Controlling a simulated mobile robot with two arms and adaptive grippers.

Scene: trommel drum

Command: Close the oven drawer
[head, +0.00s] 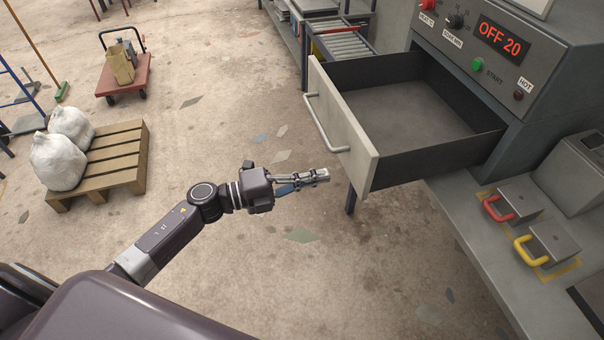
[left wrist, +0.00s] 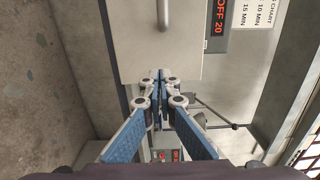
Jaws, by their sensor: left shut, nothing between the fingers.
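The oven drawer (head: 405,110) is pulled out and looks empty. Its pale front panel (head: 343,125) carries a metal bar handle (head: 325,125) and faces left in the head view. My left gripper (head: 325,175) is shut and empty, beside the near end of the front panel in that view. In the left wrist view the shut fingertips (left wrist: 158,75) overlap the lower edge of the front panel (left wrist: 140,45), with the handle (left wrist: 163,14) above them. I cannot tell if they touch it. My right gripper is not in view.
The oven's control panel (head: 480,50) reads OFF 20. A grey bench (head: 470,215) below holds two blocks with a red handle (head: 498,209) and a yellow handle (head: 530,251). A pallet (head: 110,165) with white sacks stands left. The floor between is mostly clear.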

